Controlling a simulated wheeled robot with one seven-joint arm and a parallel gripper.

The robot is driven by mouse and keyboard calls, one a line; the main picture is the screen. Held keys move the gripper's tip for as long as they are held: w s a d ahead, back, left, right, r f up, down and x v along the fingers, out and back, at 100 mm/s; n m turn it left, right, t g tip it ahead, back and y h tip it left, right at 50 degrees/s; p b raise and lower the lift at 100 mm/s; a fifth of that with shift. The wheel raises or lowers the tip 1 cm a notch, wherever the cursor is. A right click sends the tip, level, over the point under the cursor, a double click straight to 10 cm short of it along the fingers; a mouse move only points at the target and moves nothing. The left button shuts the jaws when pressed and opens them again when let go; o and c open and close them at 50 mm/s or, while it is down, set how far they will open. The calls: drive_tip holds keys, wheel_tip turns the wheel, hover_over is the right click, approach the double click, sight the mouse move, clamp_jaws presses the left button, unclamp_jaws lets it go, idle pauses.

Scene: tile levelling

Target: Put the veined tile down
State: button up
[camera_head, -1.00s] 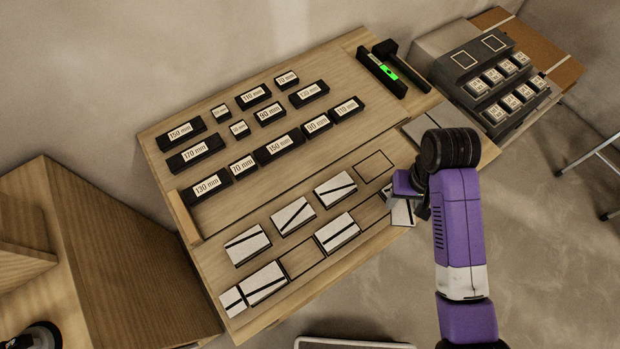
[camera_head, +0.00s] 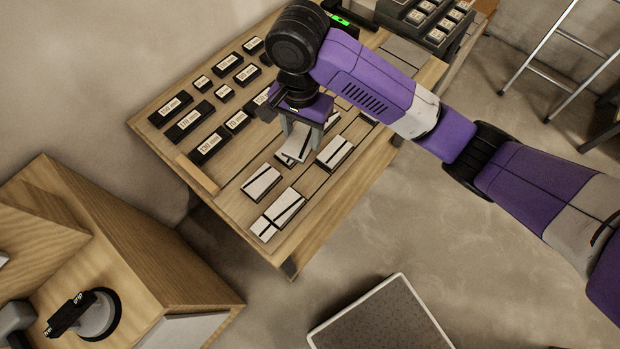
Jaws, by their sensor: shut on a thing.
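My gripper (camera_head: 300,138) points down over the tile area of the wooden bench and is shut on a white veined tile (camera_head: 294,147) with dark stripes. The held tile looks tilted against the rows. It overlaps another tile in the view, so I cannot tell whether it touches anything below. Other striped white tiles lie flat: one at the left (camera_head: 261,182), one at the front (camera_head: 285,206), a small one at the front corner (camera_head: 263,229) and one to the right of the gripper (camera_head: 334,153). An empty outlined space (camera_head: 309,181) lies between the front tiles.
Black blocks with millimetre labels (camera_head: 187,121) stand in rows behind the tiles, partly hidden by my arm. A green-lit level (camera_head: 340,20) is at the far end. A wooden cabinet (camera_head: 130,235) stands at left. The floor in front is open, with a grey-topped item (camera_head: 380,318).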

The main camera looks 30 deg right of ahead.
drive_tip(key=shift+s+d+r+m, duration=0.45)
drive_tip(key=shift+s+r+m, duration=0.15)
drive_tip(key=shift+m, duration=0.3)
drive_tip(key=shift+s+d+m, duration=0.1)
drive_tip(key=shift+s+m, duration=0.1)
drive_tip(key=shift+m, duration=0.1)
drive_tip(key=shift+f, duration=0.2)
wheel_tip(320, 180, down, 6)
drive_tip(key=b, duration=0.2)
approach(311, 181)
wheel_tip(311, 181, down, 2)
drive_tip(key=b, duration=0.4)
drive_tip(key=shift+f+b, duration=0.25)
drive_tip(key=shift+b, duration=0.15)
drive_tip(key=shift+f+b, duration=0.95)
drive_tip(key=shift+f, duration=0.75)
drive_tip(key=shift+f, duration=0.15)
